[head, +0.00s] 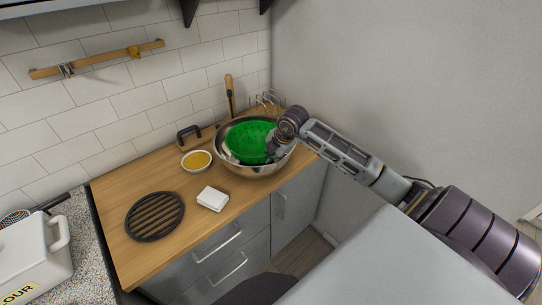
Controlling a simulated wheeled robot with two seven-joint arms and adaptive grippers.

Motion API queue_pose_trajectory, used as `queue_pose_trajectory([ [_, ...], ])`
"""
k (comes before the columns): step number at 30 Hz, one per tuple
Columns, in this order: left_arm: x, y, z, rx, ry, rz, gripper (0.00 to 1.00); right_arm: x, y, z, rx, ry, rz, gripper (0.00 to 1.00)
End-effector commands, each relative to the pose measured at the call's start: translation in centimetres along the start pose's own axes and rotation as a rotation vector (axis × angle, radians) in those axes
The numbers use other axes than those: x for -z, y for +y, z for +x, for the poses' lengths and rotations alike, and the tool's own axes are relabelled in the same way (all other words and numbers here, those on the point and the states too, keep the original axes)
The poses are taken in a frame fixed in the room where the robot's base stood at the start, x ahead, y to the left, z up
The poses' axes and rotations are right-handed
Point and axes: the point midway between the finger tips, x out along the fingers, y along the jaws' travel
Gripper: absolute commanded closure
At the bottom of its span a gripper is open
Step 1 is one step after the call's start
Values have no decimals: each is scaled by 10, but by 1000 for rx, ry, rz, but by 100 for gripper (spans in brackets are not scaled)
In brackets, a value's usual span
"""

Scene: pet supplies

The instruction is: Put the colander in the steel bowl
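The green colander (249,139) is inside the steel bowl (254,171), tilted so that its holed inside faces me. The bowl stands on the wooden counter near the back right corner. My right gripper (272,147) is at the colander's right edge, over the bowl's right side. Its fingers are small and partly hidden, so I cannot tell whether they grip the rim. Something pale shows in the bowl at the colander's left. My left gripper is not in view.
A small white bowl with yellow contents (197,161) stands left of the steel bowl. A white block (212,199) and a round dark grate (155,216) lie nearer. A wire rack (268,101) stands behind. The counter's middle is mostly clear.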

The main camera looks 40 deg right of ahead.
Motion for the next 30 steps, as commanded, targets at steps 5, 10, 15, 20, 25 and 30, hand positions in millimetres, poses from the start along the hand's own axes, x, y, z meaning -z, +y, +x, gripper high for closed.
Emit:
queue_pose_trajectory([
  [5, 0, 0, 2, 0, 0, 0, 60, 0, -1, 2, -1, 0, 0, 100],
  [10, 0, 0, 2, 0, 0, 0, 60, 0, -1, 2, 0, 0, 0, 84],
  [15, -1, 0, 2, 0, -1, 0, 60, 0, -1, 2, 0, 0, 0, 73],
  [20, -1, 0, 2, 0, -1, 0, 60, 0, -1, 2, 0, 0, 0, 73],
  [25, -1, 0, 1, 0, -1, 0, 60, 0, 0, 1, 0, 0, 0, 73],
  [30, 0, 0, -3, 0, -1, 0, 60, 0, 2, -3, -1, 0, 0, 73],
])
